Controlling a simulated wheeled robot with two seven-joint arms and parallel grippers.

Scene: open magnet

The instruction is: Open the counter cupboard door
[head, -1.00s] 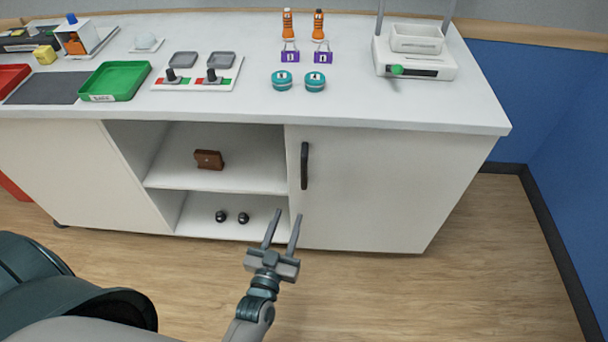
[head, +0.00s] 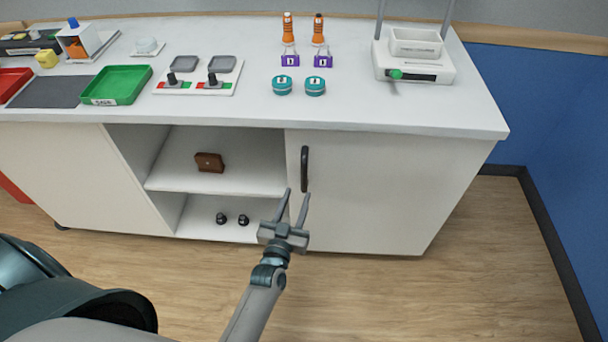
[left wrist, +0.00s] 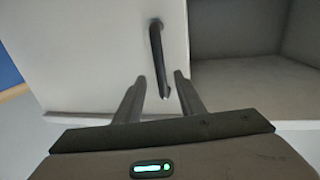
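The white cupboard door (head: 385,195) is closed at the right part of the counter's front. Its black vertical bar handle (head: 304,168) is near the door's left edge. My left gripper (head: 296,194) is open, with its fingers pointing up toward the lower end of the handle. In the left wrist view the handle (left wrist: 158,58) stands ahead, its lower end between the two open fingertips (left wrist: 160,82). I see no grip on it, and I cannot tell whether a finger touches it. My right gripper is not in view.
The counter top (head: 420,110) overhangs the door and carries trays, switches and bottles. Floor in front of the door is clear.

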